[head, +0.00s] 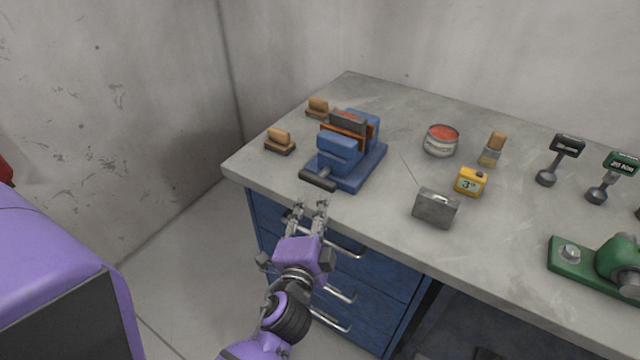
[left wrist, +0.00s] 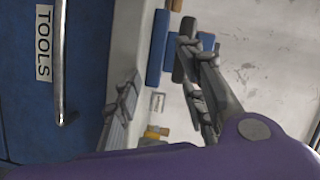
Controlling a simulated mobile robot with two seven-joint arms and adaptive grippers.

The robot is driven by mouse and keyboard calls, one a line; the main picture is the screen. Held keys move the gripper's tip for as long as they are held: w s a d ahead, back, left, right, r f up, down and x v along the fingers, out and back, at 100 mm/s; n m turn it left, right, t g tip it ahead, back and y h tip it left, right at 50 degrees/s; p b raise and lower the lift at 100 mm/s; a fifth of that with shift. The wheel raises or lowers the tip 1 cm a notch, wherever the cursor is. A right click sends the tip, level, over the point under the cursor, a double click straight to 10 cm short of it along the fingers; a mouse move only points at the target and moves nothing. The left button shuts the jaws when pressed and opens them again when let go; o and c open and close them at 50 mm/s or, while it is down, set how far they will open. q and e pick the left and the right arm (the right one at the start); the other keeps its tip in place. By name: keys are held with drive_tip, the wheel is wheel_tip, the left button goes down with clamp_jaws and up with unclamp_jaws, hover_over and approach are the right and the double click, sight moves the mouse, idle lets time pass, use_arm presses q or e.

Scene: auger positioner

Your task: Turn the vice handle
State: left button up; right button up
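The blue vice (head: 338,150) stands near the table's front left corner, with a dark block and a reddish-brown piece between its jaws. Its handle (head: 318,180) is a dark bar at the front, near the table edge. My right gripper is out of view.
Blue drawers (head: 350,285) with metal pulls lie under the tabletop, close to my left gripper. On the table (head: 385,225) are brushes (head: 280,140), a red-topped tin (head: 441,140), a yellow box (head: 470,181), a grey case (head: 436,207) and a green tool (head: 610,265). Walls stand behind and left.

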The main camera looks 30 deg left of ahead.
sight(316, 184)
use_arm(q)
drive_tip(key=r+m, duration=0.1)
drive_tip(key=a+r+m, duration=0.1)
drive_tip(key=r+m+y, duration=0.1)
drive_tip(key=shift+w+a+m+t, duration=0.3)
drive_tip(key=shift+w+a+t, duration=0.05)
drive_tip(key=shift+w+t, duration=0.05)
drive_tip(key=p+x, duration=0.1)
drive_tip(key=x, duration=0.5)
drive_tip(key=shift+w+a+f+p, duration=0.1)
drive_tip(key=shift+w+p, duration=0.2)
drive_tip(key=shift+w, duration=0.1)
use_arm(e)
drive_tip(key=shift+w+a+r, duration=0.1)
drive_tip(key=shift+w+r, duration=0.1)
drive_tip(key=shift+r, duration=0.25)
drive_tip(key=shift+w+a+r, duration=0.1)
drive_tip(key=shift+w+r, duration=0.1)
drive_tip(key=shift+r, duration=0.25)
use_arm(q)
drive_tip(key=shift+c, duration=0.4)
clamp_jaws()
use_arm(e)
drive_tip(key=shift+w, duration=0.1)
